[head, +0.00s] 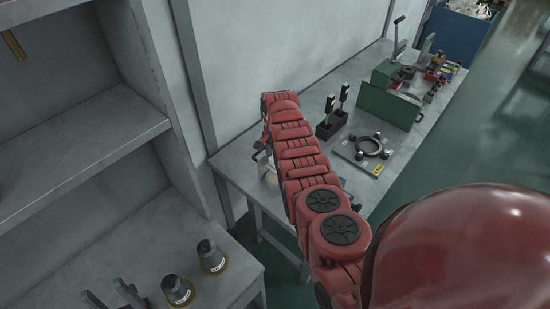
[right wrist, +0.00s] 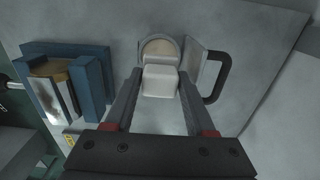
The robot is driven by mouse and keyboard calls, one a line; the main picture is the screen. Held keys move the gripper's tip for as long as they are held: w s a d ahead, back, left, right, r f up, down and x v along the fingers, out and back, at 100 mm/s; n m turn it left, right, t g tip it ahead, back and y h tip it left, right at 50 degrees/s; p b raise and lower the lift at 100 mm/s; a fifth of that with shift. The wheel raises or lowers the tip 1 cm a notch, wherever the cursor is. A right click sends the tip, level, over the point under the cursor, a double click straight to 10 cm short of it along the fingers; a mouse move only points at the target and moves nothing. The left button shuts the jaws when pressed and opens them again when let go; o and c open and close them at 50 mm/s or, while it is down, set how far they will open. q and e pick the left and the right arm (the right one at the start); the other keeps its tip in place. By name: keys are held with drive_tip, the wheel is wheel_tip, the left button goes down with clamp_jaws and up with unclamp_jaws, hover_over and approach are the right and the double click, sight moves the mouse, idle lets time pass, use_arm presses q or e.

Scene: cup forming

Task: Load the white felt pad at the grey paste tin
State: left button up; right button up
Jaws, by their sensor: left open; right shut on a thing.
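The white felt pad (right wrist: 160,82) is a pale block held between the fingers of my right gripper (right wrist: 161,88) in the right wrist view. The gripper is shut on it. Just beyond the pad is a round tin (right wrist: 158,47) with tan paste inside and a pale rim. The pad overlaps the tin's near edge in this view; I cannot tell whether they touch. In the head view my right arm hides most of this spot. My left gripper (head: 128,295) is open and empty at the lower left, above a grey shelf top.
A plate with a dark handle (right wrist: 214,80) stands close right of the tin. A blue block holder (right wrist: 92,90) is at left. Two metal cups (head: 211,257) stand near my left gripper. A ring fixture (head: 370,147), black tool stand (head: 330,124) and green machine (head: 390,105) occupy the bench.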

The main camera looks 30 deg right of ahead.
wheel_tip(320, 180, down, 5)
drive_tip(key=b, duration=0.3)
drive_tip(key=shift+d+r+b, duration=0.1)
drive_tip(key=shift+d+b, duration=0.05)
drive_tip(key=shift+b, duration=0.2)
drive_tip(key=shift+f+b, duration=0.45)
drive_tip(key=shift+f, duration=0.2)
drive_tip(key=shift+f+b, duration=0.45)
drive_tip(key=shift+b, duration=0.15)
idle(1.1)
wheel_tip(320, 180, up, 5)
drive_tip(key=p, duration=0.4)
drive_tip(key=shift+w+r+p, duration=0.1)
drive_tip(key=shift+r+p, duration=0.1)
drive_tip(key=shift+p, duration=0.15)
drive_tip(key=shift+r+p, duration=0.6)
drive_tip(key=shift+r, duration=0.2)
